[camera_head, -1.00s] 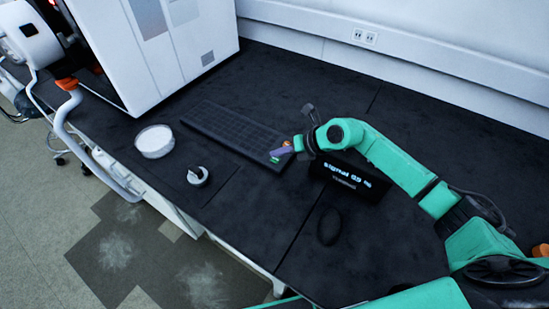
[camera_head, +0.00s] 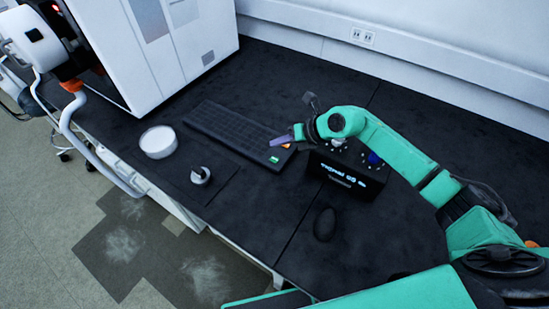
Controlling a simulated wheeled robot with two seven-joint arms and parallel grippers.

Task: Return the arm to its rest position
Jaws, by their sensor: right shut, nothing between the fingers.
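My right arm, green with dark joints, reaches in from the right over the black bench (camera_head: 285,75). Its gripper (camera_head: 283,140) is shut and empty, with the purple-grey fingers pointing left. My left gripper is not in view.
A white round dish (camera_head: 158,142) and a small white ring-shaped item (camera_head: 200,175) sit on the left of the bench. A black mouse (camera_head: 325,224) lies near the front. A large white instrument (camera_head: 160,45) stands at the back left. The bench behind the right arm is clear.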

